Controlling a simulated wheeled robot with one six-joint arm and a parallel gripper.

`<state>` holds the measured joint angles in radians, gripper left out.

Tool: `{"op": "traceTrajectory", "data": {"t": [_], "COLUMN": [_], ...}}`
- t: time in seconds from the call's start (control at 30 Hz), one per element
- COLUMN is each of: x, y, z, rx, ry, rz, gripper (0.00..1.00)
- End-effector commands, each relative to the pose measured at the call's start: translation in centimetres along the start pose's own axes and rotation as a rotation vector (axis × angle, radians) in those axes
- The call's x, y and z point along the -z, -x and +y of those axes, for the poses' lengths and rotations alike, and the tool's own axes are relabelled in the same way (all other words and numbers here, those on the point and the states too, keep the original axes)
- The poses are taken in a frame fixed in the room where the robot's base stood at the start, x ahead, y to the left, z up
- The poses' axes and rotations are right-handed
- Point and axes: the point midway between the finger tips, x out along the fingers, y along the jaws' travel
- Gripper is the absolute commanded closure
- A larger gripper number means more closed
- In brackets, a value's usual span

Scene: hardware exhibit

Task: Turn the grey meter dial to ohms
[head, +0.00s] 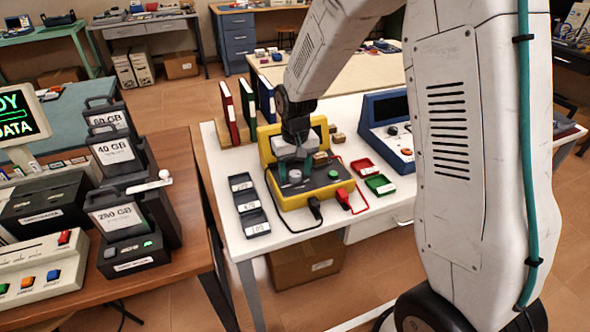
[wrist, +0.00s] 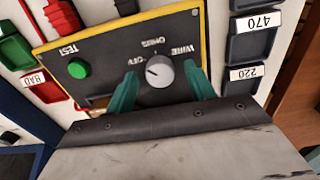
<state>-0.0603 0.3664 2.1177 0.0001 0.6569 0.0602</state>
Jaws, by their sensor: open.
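The grey meter dial (wrist: 161,71) is a round knob on the dark panel of the yellow-edged meter (wrist: 108,42). In the wrist view the panel is upside down, with OFF, OHMS and WIRE marked around the dial. The dial's small dark pointer mark lies on its left part, roughly towards OFF. My gripper (wrist: 160,76) is open, with one teal finger on each side of the dial. Gaps show between fingers and dial. In the head view the meter (head: 318,190) stands on the white table, and my gripper (head: 295,170) is over its panel at the dial.
The green TEST button (wrist: 78,68) is on the same panel. Black and red plugs (head: 342,196) sit at the meter's front right. Green (head: 379,185) and red trays lie to its right, and dark labelled trays (head: 249,201) to its left. A blue instrument (head: 388,125) stands behind right.

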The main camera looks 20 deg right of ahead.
Motion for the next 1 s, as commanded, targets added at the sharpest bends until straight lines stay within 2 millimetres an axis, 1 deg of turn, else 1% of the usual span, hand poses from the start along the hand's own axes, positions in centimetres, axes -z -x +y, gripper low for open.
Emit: {"op": "traceTrajectory", "data": {"t": [0.23, 0.27, 0.3, 0.37, 0.4, 0.73, 0.87, 1.0], "x": [-0.01, -0.01, -0.01, -0.01, -0.01, -0.01, -0.01, 0.00], "y": [-0.13, -0.13, -0.13, -0.12, -0.11, -0.09, -0.09, -0.08], "z": [0.01, 0.01, 0.01, 0.01, 0.01, 0.01, 0.01, 0.01], "rx": [0.000, 0.000, 0.000, 0.000, 0.000, 0.000, 0.000, 0.000], "ry": [0.000, 0.000, 0.000, 0.000, 0.000, -0.028, -0.083, -0.176], "rz": [0.000, 0.000, 0.000, 0.000, 0.000, 0.000, 0.000, 0.000], "gripper": [0.46, 0.52, 0.63, 0.79, 0.91, 0.91, 0.91, 0.91]}}
